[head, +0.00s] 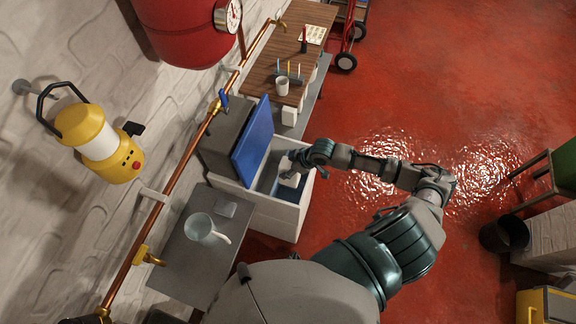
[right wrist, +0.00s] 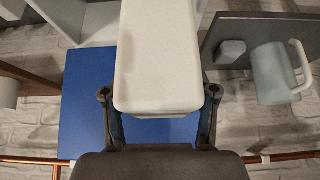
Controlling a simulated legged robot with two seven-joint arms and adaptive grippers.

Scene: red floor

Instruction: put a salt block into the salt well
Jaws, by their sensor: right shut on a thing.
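The salt well is a white bin (head: 262,212) with a grey-blue inside, standing by the wall. Its blue lid (head: 253,140) is raised and leans back; the lid also shows in the right wrist view (right wrist: 82,105). My right gripper (head: 287,166) is over the well's opening. It is shut on a white salt block (head: 290,180), which fills the middle of the right wrist view (right wrist: 158,55) between the two fingers. I cannot tell how far the block is below the rim. The gripper hides part of the opening. My left gripper is not in view.
A grey side table (head: 190,262) with a pale jug (head: 203,228) and a small grey block (head: 226,208) adjoins the well. Beyond it, a wooden counter (head: 262,75) holds a mug (head: 282,86). A copper pipe (head: 190,160) runs along the wall. The red floor at right is mostly clear.

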